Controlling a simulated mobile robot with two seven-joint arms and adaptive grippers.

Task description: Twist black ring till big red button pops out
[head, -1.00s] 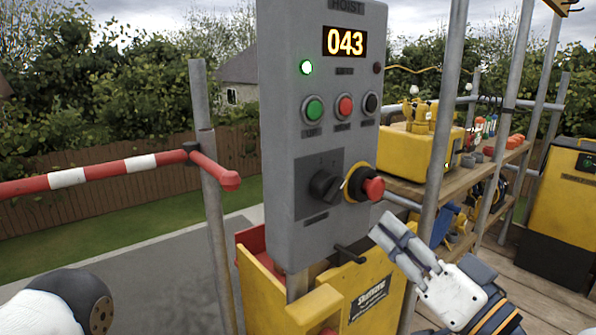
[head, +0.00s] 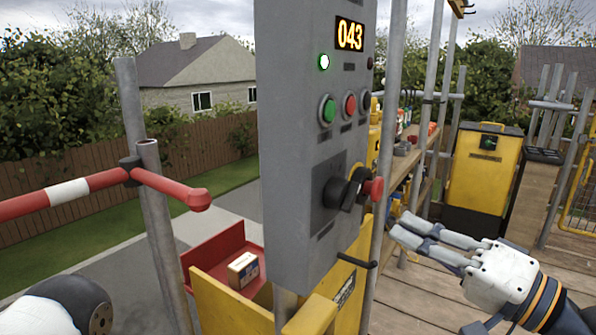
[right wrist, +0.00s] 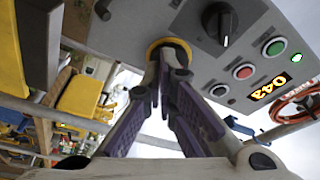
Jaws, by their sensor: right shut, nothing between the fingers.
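The grey hoist panel (head: 300,130) stands upright and fills the middle of the head view. The big red button (head: 373,189) sticks out low on its right side, seen nearly side-on, with the black ring (head: 354,188) behind it. In the right wrist view the panel (right wrist: 190,20) appears turned over, and part of a yellow ring (right wrist: 158,44) shows behind my fingertips, which hide the red button. My right gripper (head: 398,228) is shut and empty, below and right of the button in the head view; it also shows in the wrist view (right wrist: 168,62). My left gripper is out of view.
A black rotary knob (head: 335,192) sits left of the ring. Green (head: 328,110) and red (head: 349,104) push buttons are above. A metal pole (head: 384,130) stands right of the panel. A red-white barrier (head: 70,192) crosses at left. Open decking lies at right.

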